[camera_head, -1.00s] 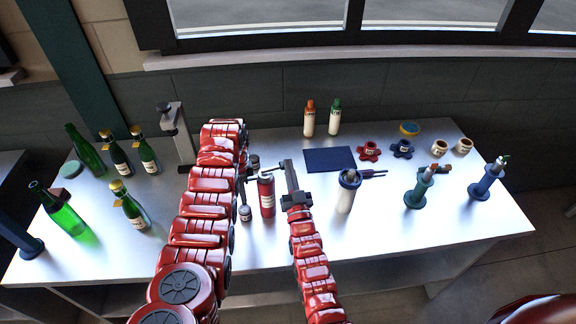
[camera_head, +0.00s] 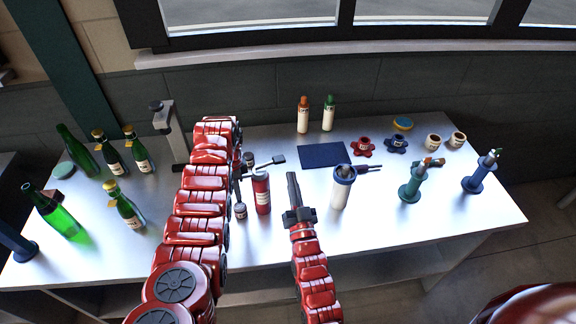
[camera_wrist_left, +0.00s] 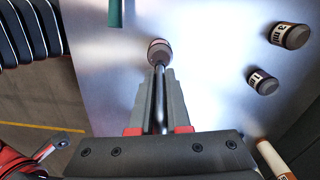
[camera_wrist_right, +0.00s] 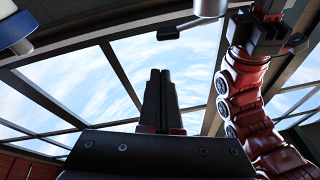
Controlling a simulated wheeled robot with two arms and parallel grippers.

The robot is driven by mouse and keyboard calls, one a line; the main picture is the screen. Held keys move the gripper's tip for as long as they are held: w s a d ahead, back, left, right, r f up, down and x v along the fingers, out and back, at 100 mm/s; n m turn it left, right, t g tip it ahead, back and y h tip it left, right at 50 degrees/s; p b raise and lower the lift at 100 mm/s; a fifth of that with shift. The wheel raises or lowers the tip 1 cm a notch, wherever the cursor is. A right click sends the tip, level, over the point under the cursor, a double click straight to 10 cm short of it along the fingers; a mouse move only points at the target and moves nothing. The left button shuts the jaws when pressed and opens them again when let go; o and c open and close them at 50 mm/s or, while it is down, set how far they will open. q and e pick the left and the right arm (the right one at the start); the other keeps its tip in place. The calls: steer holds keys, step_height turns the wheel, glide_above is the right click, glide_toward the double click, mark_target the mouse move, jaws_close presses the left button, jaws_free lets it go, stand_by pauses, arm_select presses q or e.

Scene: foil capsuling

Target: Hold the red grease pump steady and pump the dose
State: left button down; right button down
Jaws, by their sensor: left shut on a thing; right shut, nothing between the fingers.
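The red grease pump (camera_head: 261,192), with a white label, stands upright on the table. Its thin lever with a dark end pad (camera_head: 278,160) points right; the lever also shows in the right wrist view (camera_wrist_right: 180,30). My left gripper (camera_head: 241,173) is just left of the pump's top, partly hidden by my arm. My right gripper (camera_head: 291,177) is shut and empty, right of the pump, apart from the lever. Its closed fingers show in the right wrist view (camera_wrist_right: 160,75).
Small jars stand near the pump, one in front (camera_head: 240,211), one behind (camera_head: 248,160). A white cylinder with a blue rim (camera_head: 342,190) stands to the right. Green bottles (camera_head: 125,205) are at the left. A dark mat (camera_head: 322,155) lies behind.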

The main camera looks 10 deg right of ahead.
steer(key=v, duration=0.2)
steer(key=shift+s, duration=0.3)
stand_by(1.1)
arm_select(q)
steer(key=c, duration=0.8)
jaws_free()
steer(key=shift+r, duration=0.15)
